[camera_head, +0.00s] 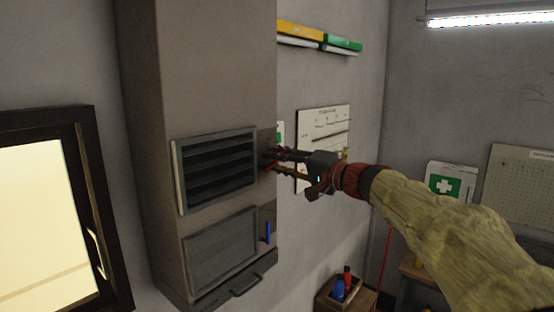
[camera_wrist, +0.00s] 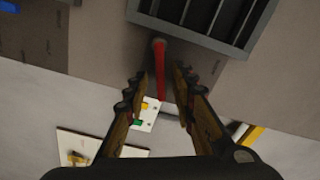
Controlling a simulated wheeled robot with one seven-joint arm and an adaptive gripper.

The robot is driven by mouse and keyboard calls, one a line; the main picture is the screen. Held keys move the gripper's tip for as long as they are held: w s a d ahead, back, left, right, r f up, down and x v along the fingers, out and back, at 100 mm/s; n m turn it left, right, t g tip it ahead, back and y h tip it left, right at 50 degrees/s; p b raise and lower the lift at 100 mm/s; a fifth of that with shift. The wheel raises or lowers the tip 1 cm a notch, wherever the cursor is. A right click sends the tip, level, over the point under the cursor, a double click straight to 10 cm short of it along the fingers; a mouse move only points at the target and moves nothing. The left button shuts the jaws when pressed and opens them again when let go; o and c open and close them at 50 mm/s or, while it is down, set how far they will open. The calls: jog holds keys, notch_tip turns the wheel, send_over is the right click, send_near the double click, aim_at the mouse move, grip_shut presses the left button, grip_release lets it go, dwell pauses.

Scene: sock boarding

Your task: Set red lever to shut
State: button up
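The red lever (camera_wrist: 160,72) shows in the wrist view as a thin bar. It runs from a round end beside the slatted vent (camera_wrist: 205,20) down between my fingers. My gripper (camera_wrist: 160,76) is open, with one finger on each side of the lever and a visible gap to both. In the head view my gripper (camera_head: 272,158) is at the right side of the grey-brown cabinet (camera_head: 200,70), level with the slatted vent (camera_head: 218,168). There the lever is mostly hidden behind my fingers, and its exact setting cannot be told.
A blue lever (camera_head: 267,232) sits lower on the cabinet beside a closed panel (camera_head: 222,248). A drawer handle (camera_head: 246,285) sticks out below. A wall shelf with yellow and green items (camera_head: 318,37) and a pinned board (camera_head: 324,125) are behind. A box with bottles (camera_head: 343,289) stands lower right.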

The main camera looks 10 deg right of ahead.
jog(key=shift+c, duration=1.3)
jog(key=c, duration=0.4)
grip_shut()
